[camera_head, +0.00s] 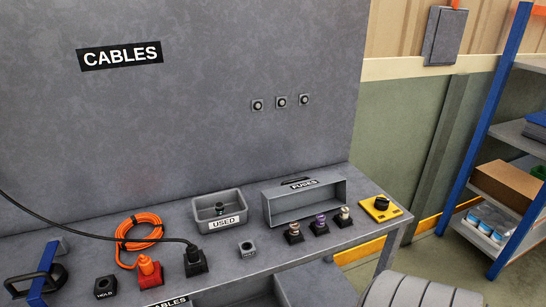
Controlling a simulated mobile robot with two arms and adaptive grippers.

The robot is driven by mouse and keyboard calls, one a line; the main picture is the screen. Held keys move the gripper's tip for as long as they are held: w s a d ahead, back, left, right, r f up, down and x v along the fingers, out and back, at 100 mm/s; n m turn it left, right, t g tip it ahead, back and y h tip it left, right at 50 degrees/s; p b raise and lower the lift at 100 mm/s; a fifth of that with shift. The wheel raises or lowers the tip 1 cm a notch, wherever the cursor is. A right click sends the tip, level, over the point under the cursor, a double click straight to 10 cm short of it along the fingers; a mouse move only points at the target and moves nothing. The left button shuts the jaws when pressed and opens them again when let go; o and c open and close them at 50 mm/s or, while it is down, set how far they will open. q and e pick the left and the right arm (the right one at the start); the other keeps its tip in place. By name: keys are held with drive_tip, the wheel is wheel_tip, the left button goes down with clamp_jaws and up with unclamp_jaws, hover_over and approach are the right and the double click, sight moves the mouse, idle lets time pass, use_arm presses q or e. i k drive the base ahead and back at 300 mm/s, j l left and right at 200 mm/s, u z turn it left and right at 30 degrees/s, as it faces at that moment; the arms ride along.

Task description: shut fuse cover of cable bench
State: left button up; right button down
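The cable bench (155,262) is grey, with a tall back panel (200,120) marked CABLES. On its right half stands a grey FUSES box (308,207). The box looks open, with its hollow inside showing. A FUSES label (303,184) and a dark handle (296,180) are at its upper back edge; I cannot tell exactly how the cover is hinged. Three fuses stand upright on black bases in front of the box: a brownish one (294,233), a purple one (320,225) and a pale one (344,217).
A USED tray (232,225) holding a dark part stands left of the box. A yellow plate with a black knob (381,207) is to the right. Further left are an orange cable coil (138,232), red and black plugs, and a blue clamp (45,262). Shelving (505,215) stands right.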

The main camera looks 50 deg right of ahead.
sight(302, 195)
drive_tip(key=k+l, duration=0.1)
drive_tip(key=l, duration=0.45)
drive_tip(key=k+l, duration=0.1)
drive_tip(key=l, duration=0.95)
drive_tip(key=k+l, duration=0.15)
drive_tip(key=l, duration=0.35)
drive_tip(key=u, duration=0.05)
